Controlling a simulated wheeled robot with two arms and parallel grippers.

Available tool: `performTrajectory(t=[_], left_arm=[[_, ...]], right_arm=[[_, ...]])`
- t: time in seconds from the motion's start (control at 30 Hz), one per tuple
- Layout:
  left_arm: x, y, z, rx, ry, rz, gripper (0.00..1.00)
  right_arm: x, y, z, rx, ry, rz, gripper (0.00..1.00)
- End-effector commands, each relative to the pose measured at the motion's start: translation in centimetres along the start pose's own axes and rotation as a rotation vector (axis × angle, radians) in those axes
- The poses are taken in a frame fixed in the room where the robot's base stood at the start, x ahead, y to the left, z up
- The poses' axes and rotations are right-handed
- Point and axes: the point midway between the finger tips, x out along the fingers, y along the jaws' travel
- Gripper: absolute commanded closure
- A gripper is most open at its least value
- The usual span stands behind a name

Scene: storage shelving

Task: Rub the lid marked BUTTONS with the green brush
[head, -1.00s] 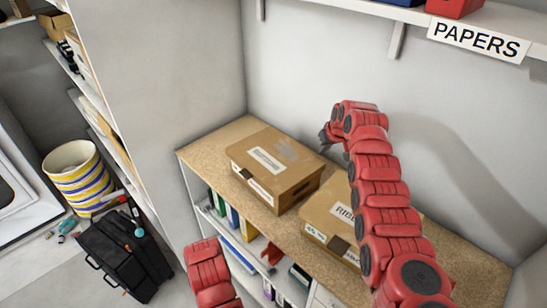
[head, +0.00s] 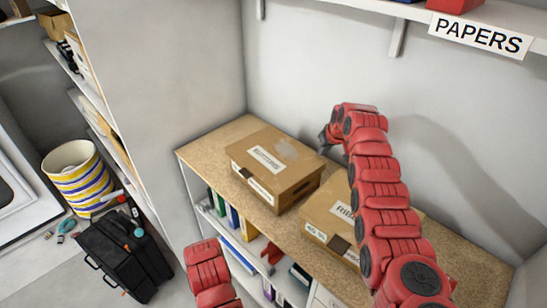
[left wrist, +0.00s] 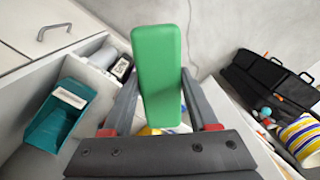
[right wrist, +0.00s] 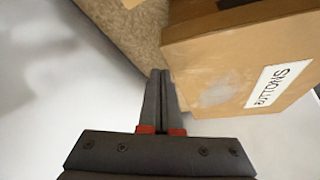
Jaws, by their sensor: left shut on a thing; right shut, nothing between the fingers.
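The BUTTONS lid (head: 262,144) tops the left cardboard box on the speckled shelf, with a pale smudge near its label.
A second labelled box (head: 325,215) stands right of the first, partly behind my right arm. A PAPERS shelf (head: 480,33) is above. A black case (head: 125,255) and striped bin (head: 78,180) stand on the floor at left.

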Motion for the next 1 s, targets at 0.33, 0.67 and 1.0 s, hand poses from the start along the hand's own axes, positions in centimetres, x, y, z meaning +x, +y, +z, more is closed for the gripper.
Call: performTrajectory(t=[0.33, 0.67, 1.0], left_arm=[[0.4, 0.0, 0.0, 0.0, 0.0, 0.0, 0.85], [1.2, 0.0, 0.0, 0.0, 0.0, 0.0, 0.85], [1.4, 0.0, 0.0, 0.0, 0.0, 0.0, 0.85]], right_arm=[[-1.0, 0.0, -0.6, 0.0, 0.001, 0.0, 1.0], [-3.5, 0.0, -2.0, 0.0, 0.002, 0.0, 1.0], [-5.3, 0.0, -2.9, 0.0, 0.0, 0.0, 1.0]])
